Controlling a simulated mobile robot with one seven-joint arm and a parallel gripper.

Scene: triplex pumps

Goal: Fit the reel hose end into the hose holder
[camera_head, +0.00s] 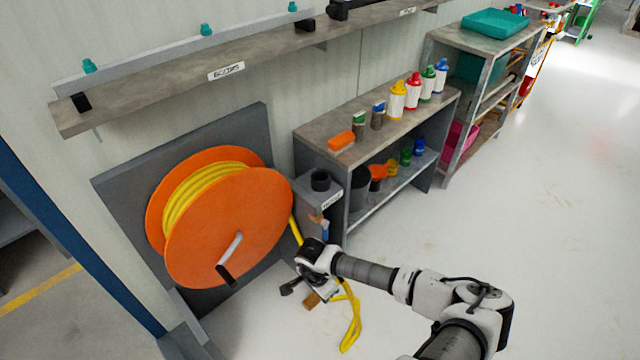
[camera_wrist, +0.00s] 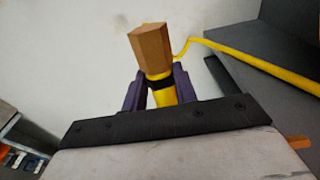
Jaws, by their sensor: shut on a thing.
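The reel hose end is a brown hexagonal fitting (camera_wrist: 152,48) on the yellow hose with a black band below it. My gripper (camera_wrist: 160,88) is shut on it, a purple finger on each side, the fitting sticking out beyond the fingertips. In the head view my gripper (camera_head: 300,289) is low in front of the wall, right of the orange reel (camera_head: 225,235), with the brown fitting (camera_head: 312,300) beside it. The hose holder, a black cup (camera_head: 320,181) on a grey labelled bracket, is higher and behind my gripper. Its inside looks dark, and I cannot make it out in the wrist view.
Yellow hose (camera_head: 352,325) hangs in a loop below my gripper. A shelf unit (camera_head: 385,130) with several bottles stands right of the holder. A wall shelf (camera_head: 240,68) runs above the reel. The floor (camera_head: 510,220) at the right is clear.

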